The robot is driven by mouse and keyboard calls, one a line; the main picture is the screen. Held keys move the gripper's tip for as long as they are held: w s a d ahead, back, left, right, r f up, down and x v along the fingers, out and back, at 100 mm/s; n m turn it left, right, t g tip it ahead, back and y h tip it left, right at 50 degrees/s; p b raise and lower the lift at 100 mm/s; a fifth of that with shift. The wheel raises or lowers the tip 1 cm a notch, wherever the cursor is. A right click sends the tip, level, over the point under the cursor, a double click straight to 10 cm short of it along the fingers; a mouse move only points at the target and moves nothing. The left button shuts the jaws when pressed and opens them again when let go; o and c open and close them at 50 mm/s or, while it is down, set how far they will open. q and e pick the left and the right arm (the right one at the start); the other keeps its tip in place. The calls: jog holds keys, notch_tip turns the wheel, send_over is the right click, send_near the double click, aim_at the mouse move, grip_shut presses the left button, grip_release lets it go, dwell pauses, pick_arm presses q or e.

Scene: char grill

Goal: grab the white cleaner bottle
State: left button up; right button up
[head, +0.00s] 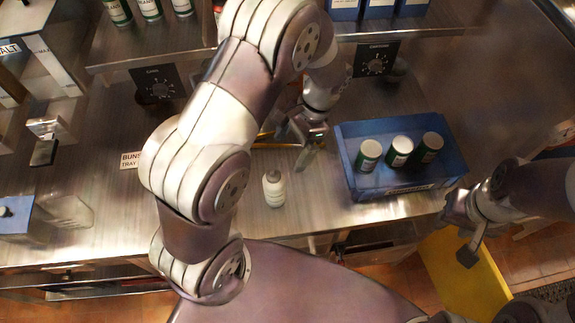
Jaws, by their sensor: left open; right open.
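The white cleaner bottle (273,190) stands upright on the metal counter near its front edge, just right of my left arm. It has a grey-brown cap and nothing touches it. My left gripper (304,148) is open and empty, pointing down above the counter, behind and to the right of the bottle. My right gripper (472,244) is open and empty at the right, past the counter's front edge and near a yellow panel.
A blue bin (419,187) with green-and-white cans (400,150) stands right of the bottle. A bun tray label (131,160) and a clear container (70,212) are to the left. Shelves with cans and boxes line the back. The counter right beside the bottle is clear.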

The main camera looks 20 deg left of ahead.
aim_at(272, 180)
pick_arm(q)
jog(key=b+x, duration=0.4)
jog(key=x, duration=0.1)
jog(key=shift+s+a, duration=0.2)
jog(key=shift+a, duration=0.15)
jog(key=shift+s+f+p, duration=0.3)
jog(key=shift+s+f, duration=0.25)
jog(key=shift+s, duration=0.2)
jog(key=shift+a+f+p, duration=0.15)
jog(key=shift+f+p, duration=0.15)
jog(key=shift+f, duration=0.05)
jog(key=x, duration=0.1)
jog(key=p+x, duration=0.1)
jog(key=x, duration=0.2)
jog(key=shift+w+a+f+p, duration=0.2)
jog(key=shift+a+f+p, duration=0.05)
jog(key=shift+a+p, duration=0.15)
jog(key=shift+s+f, duration=0.2)
jog(key=shift+s, duration=0.1)
jog(key=shift+w+d, duration=0.1)
jog(key=shift+w, duration=0.05)
jog(key=c, duration=1)
grip_shut()
pick_arm(e)
jog(key=shift+s+a+f, duration=0.2)
jog(key=shift+s+f, duration=0.1)
jog(key=shift+s, duration=0.1)
